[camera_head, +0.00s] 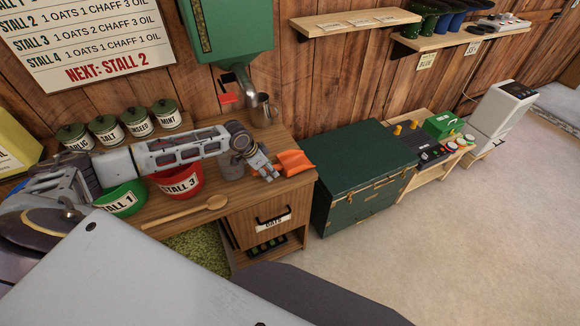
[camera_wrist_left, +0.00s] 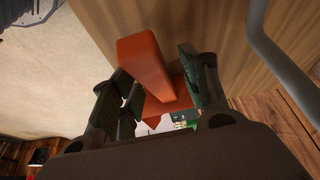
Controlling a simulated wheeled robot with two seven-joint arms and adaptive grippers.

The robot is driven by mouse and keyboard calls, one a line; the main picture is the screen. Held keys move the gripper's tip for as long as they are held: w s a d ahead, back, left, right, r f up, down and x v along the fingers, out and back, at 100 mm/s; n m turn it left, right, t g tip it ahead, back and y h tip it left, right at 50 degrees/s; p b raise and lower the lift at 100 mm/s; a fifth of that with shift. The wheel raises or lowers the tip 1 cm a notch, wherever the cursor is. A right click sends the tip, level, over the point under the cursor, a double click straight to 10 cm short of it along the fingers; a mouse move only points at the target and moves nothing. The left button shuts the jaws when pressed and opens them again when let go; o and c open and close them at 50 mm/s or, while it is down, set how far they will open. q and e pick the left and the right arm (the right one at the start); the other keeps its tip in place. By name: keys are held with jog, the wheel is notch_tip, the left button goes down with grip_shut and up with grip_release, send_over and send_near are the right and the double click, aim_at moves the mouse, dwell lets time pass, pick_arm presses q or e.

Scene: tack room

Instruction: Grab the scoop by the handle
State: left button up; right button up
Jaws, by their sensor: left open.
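The orange scoop (camera_head: 295,161) lies on the wooden counter near its right end. My left gripper (camera_head: 268,174) is just left of the scoop, low over the counter. In the left wrist view, an orange bar that looks like the scoop's handle (camera_wrist_left: 148,66) runs between the two open fingers of the left gripper (camera_wrist_left: 160,88). I see a gap beside the bar, and I cannot tell whether either finger touches it. The head view hides the handle behind the gripper. My right gripper does not show.
Close to my left arm are a red Stall 3 bowl (camera_head: 181,182), a green Stall 1 bowl (camera_head: 122,201), a grey cup (camera_head: 231,168) and a metal jug (camera_head: 263,110). A wooden spoon (camera_head: 186,210) lies in front. A dark green chest (camera_head: 361,170) stands right of the counter.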

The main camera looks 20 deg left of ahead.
pick_arm(q)
grip_shut()
dwell(0.5)
jog(key=shift+r+b, duration=0.15)
jog(key=shift+b, duration=0.3)
notch_tip(320, 180, up, 9)
jog(key=shift+w+f+b, duration=0.1)
jog(key=shift+b, duration=0.2)
jog(key=shift+r, duration=0.75)
